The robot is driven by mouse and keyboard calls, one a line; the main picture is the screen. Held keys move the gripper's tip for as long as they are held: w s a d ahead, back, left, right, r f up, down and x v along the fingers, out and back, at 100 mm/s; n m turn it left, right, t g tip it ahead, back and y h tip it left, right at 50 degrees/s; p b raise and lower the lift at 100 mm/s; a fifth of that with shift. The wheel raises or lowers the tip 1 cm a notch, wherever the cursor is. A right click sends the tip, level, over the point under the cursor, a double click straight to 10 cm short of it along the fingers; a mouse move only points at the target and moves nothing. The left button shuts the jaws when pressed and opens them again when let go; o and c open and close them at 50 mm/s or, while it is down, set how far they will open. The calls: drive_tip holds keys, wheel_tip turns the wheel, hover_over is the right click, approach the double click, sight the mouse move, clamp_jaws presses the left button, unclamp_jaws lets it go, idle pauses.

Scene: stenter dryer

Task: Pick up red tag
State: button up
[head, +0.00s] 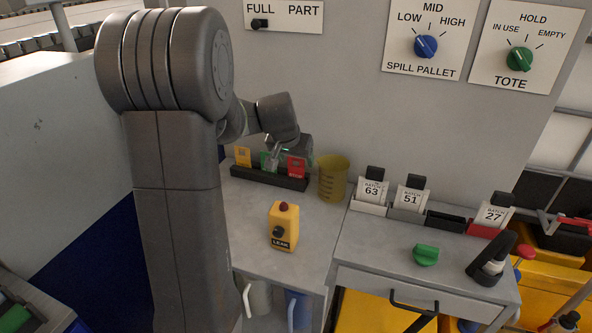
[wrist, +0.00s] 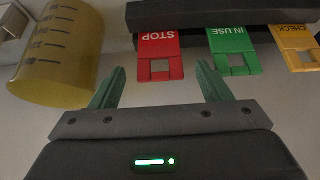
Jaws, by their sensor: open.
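The red tag (head: 296,167) stands at the right end of a dark rack (head: 268,177) on the grey counter. In the wrist view the red tag (wrist: 158,56) reads STOP and shows upside down, with a square window in it. My gripper (head: 275,158) is over the rack in the head view, partly covering the green tag. In the wrist view my gripper (wrist: 158,82) is open, with its two green fingers apart and the red tag ahead of the gap between them. Nothing is between the fingers.
A green tag (wrist: 232,50) and a yellow tag (wrist: 297,46) stand beside the red one in the rack. A yellow measuring cup (head: 333,178) stands close to its right in the head view. A yellow LEAK box (head: 283,226) is nearer on the counter.

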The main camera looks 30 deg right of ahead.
drive_tip(key=shift+x, duration=1.15)
drive_tip(key=c, duration=1)
drive_tip(key=shift+c, duration=0.3)
drive_tip(key=shift+r, duration=0.15)
